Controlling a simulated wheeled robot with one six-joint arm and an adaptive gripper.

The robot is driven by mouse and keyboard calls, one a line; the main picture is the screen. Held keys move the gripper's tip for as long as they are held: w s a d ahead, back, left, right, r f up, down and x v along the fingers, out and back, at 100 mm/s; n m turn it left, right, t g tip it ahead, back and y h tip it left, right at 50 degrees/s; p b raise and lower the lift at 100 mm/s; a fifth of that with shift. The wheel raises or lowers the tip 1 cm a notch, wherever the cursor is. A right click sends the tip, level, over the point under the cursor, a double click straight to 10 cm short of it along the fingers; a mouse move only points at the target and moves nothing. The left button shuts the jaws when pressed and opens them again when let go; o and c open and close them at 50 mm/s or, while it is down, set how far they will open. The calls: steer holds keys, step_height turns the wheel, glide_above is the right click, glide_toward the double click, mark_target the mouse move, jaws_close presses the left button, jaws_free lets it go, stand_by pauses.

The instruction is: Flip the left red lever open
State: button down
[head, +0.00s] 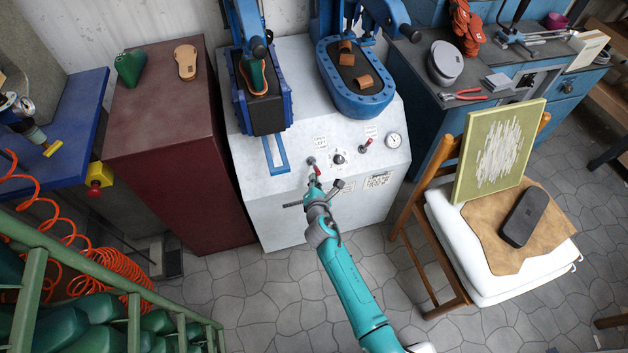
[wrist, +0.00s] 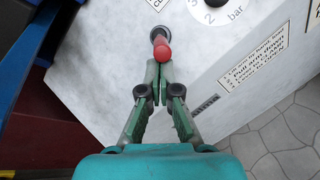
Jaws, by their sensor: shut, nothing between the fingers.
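The left red lever (head: 313,167) is on the sloped light-grey front panel of the press machine (head: 270,218). In the wrist view its red handle (wrist: 163,51) stands on a metal base and points toward my gripper. My gripper (wrist: 160,77) is shut and empty. Its fingertips are right at the red tip of the lever; I cannot tell whether they touch it. In the head view my gripper (head: 316,185) is just below the lever, partly covering its lower end. The right red lever (head: 366,145) is farther right on the same panel.
A knob with a dial (head: 338,159) sits between the levers, and a pressure gauge (head: 394,140) is at the right. A dark red cabinet (head: 170,150) stands left. A wooden chair (head: 440,235) with a cushion stands right. Stone floor (head: 270,300) lies in front.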

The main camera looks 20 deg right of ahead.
steer(key=shift+w+r+g, duration=0.15)
steer(key=shift+r+g, duration=0.15)
steer(key=shift+r, duration=0.1)
steer(key=r+g, duration=0.1)
steer(key=w+r+g, duration=0.1)
steer(key=g, duration=0.1)
steer(key=w+r+g, duration=0.1)
steer(key=shift+w+r+n+g, duration=0.2)
steer(key=shift+r+n+g, duration=0.1)
steer(key=shift+r+g, duration=0.1)
stand_by(0.4)
steer(key=shift+r, duration=0.7)
